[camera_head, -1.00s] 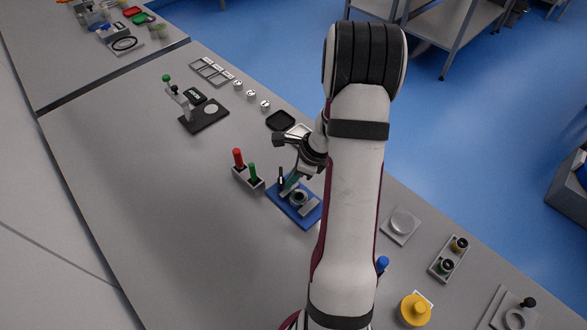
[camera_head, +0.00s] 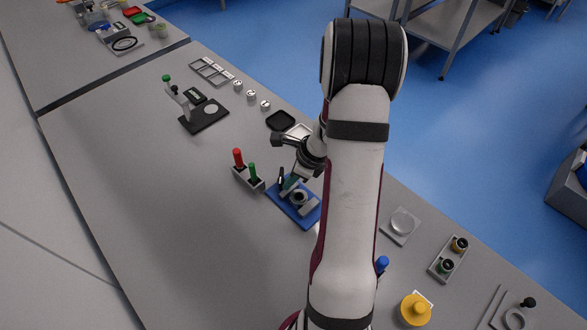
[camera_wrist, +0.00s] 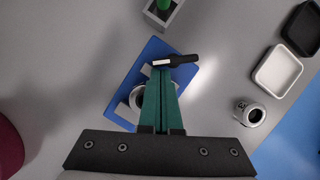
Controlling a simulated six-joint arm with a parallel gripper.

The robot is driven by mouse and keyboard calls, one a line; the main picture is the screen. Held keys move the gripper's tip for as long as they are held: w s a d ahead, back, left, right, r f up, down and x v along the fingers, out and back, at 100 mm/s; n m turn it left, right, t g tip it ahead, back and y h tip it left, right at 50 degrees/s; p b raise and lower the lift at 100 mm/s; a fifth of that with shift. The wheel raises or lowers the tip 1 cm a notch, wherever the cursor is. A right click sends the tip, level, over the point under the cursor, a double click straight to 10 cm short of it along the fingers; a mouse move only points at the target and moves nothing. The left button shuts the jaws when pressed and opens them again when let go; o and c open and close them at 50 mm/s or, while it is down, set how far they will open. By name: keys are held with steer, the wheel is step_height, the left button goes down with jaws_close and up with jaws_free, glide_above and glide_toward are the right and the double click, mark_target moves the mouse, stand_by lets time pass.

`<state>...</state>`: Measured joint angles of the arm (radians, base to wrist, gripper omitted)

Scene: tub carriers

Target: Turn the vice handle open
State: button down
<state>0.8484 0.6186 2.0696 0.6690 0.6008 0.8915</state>
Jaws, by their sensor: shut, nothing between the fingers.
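The vice is a grey metal block with a round part (camera_head: 299,197) on a blue base plate (camera_head: 308,221) near the middle of the bench. Its handle (camera_head: 281,179) is a dark bar at the plate's far left end. In the wrist view the handle (camera_wrist: 184,59) is black with a pale section, lying crosswise over the far part of the blue plate (camera_wrist: 187,50). My gripper (camera_wrist: 160,74) has green fingers shut together, with nothing between them. Their tips are over the vice, close to the handle's pale section; I cannot tell whether they touch. The fingers hide part of the vice.
A grey holder with a red-handled tool (camera_head: 238,158) and a green-handled tool (camera_head: 253,173) stands close left of the vice. A black tray (camera_head: 281,120) and a white tray (camera_wrist: 277,73) lie behind. The bench left of the holder is clear.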

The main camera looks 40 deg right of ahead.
steer(key=shift+w+a+m+h, duration=0.1)
steer(key=shift+a+m+h, duration=0.2)
steer(key=shift+m, duration=0.45)
steer(key=shift+a+m+h, duration=0.25)
steer(key=shift+m+h, duration=0.05)
steer(key=shift+m, duration=0.45)
stand_by(1.7)
stand_by(0.9)
